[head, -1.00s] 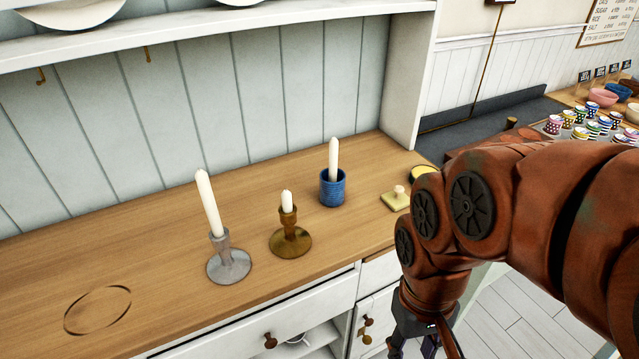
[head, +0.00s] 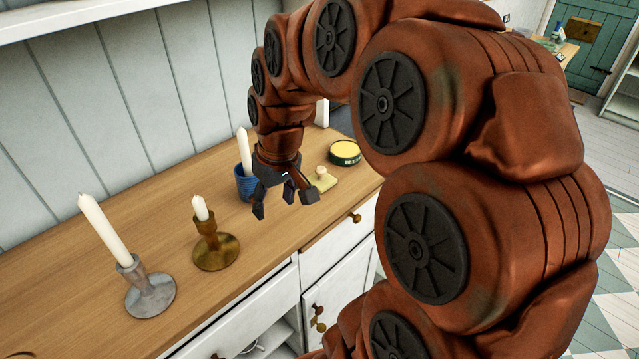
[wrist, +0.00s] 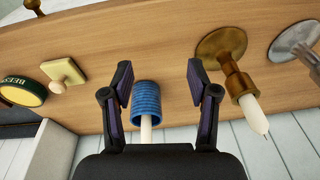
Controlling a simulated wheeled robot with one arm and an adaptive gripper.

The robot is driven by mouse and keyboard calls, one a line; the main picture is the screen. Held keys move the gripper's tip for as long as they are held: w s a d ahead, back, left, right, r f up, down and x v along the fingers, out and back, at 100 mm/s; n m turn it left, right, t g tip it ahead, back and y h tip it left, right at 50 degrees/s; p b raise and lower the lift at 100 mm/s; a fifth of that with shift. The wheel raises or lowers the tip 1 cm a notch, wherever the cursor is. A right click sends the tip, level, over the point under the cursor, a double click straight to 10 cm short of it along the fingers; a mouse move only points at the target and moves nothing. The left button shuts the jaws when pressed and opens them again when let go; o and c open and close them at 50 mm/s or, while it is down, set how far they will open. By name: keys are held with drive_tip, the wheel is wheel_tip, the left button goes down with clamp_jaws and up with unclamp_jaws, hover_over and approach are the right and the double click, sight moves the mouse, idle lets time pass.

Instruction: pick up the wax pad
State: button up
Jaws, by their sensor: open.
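The wax pad (head: 320,181) looks like a pale yellow square pad with a small round knob on top. It lies flat on the wooden counter, right of my gripper (head: 283,203) in the head view. The pad also shows at upper left in the wrist view (wrist: 63,75), outside the fingers and apart from them. My gripper is open, with nothing held, above the counter in front of a blue ribbed cup (head: 243,184) with a white candle. In the wrist view the blue cup (wrist: 146,98) appears between my gripper's fingers (wrist: 159,80).
A round tin with a yellow top (head: 345,151) stands just beyond the pad. A brass candlestick (head: 215,250) and a silver candlestick (head: 150,295), both with white candles, stand to the left. The counter's front edge is close to the pad; a panelled wall runs behind.

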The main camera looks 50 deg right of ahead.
drive_tip(key=w+d+m+t, duration=0.1)
drive_tip(key=w+d, duration=0.2)
drive_tip(key=d, duration=0.6)
drive_tip(key=m+t+h+b, duration=0.1)
drive_tip(key=h+b, duration=0.1)
approach(321, 168)
wheel_tip(321, 168, down, 3)
drive_tip(key=d, duration=0.1)
drive_tip(key=shift+w+a+p+x, duration=0.15)
drive_tip(key=shift+p+x, duration=0.25)
drive_tip(key=shift+x, duration=0.85)
drive_tip(key=shift+w+a+p+x, duration=0.15)
drive_tip(key=shift+p+x, duration=0.3)
drive_tip(key=shift+x, duration=0.75)
drive_tip(key=shift+w+a+p+x, duration=0.15)
drive_tip(key=shift+p+x, duration=0.25)
drive_tip(key=shift+x, duration=0.85)
drive_tip(key=shift+d+r, duration=0.1)
drive_tip(key=shift+r, duration=0.1)
clamp_jaws()
